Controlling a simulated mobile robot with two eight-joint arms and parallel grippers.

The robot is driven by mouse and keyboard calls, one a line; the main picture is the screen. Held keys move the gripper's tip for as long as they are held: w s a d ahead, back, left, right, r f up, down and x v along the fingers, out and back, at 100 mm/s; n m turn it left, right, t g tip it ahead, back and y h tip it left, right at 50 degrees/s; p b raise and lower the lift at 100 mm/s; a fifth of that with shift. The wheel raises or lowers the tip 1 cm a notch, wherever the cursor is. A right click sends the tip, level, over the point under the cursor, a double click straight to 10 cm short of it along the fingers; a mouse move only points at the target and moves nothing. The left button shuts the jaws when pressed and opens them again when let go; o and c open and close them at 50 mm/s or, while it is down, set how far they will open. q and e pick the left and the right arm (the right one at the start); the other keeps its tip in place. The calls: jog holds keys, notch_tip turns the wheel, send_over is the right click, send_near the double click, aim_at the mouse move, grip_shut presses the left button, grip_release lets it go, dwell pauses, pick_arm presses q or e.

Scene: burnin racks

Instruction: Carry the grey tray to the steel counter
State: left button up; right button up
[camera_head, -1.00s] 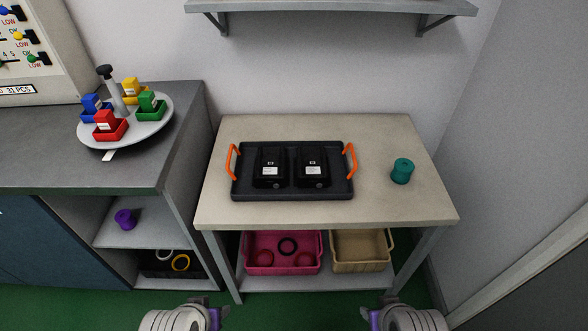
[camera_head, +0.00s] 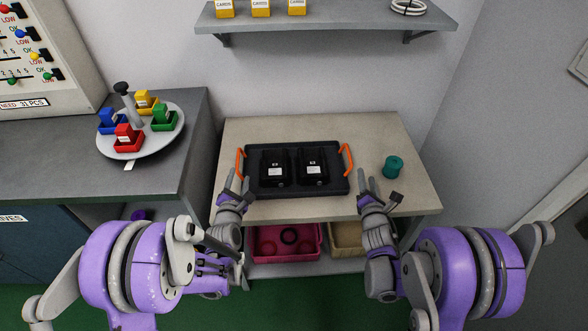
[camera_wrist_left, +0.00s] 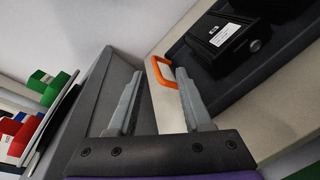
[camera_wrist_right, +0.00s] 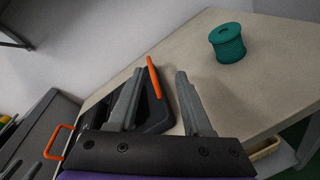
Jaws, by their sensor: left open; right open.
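The dark grey tray (camera_head: 330,188) lies flat on the beige table, with an orange handle at each end and two black devices (camera_head: 275,166) on it. The steel counter (camera_head: 60,155) stands to the left. My left gripper (camera_head: 237,178) is open at the tray's left side. In the left wrist view the left handle (camera_wrist_left: 156,88) appears beyond the fingertips, close to the right finger. My right gripper (camera_head: 367,184) is open by the tray's right end. In the right wrist view the right handle (camera_wrist_right: 154,78) appears between the fingers; I cannot tell any contact.
A teal spool (camera_head: 393,167) stands on the table right of the tray. A round stand (camera_head: 172,138) with several coloured bins sits on the counter. A wall shelf (camera_head: 330,30) with yellow boxes hangs above. Pink (camera_head: 262,250) and tan bins sit under the table.

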aim_at(238, 158)
pick_arm(q)
jog(key=f+n, duration=0.1)
jog(key=n, duration=0.1)
jog(key=a+f+n+t, duration=0.1)
jog(key=n, duration=0.1)
jog(key=w+f+n+y, duration=0.1)
jog(key=shift+a+f+n+t, duration=0.1)
jog(key=shift+a+n+t, duration=0.2)
jog(key=shift+n+t, duration=0.1)
pick_arm(e)
jog(key=f+n, duration=0.1)
jog(key=n, duration=0.1)
jog(key=a+f+n+t+y, duration=0.1)
jog(key=n, duration=0.1)
jog(key=w+a+f+n, duration=0.1)
jog(key=n, duration=0.1)
jog(key=shift+f+t+y, duration=0.3)
jog(key=shift+f+y, duration=0.05)
jog(key=shift+y, duration=0.05)
pick_arm(q)
jog(key=shift+f+n, duration=0.15)
jog(key=shift+n, duration=0.25)
pick_arm(e)
jog(key=shift+a+f+n, duration=0.1)
jog(key=shift+f+n, duration=0.15)
jog(key=shift+n, duration=0.25)
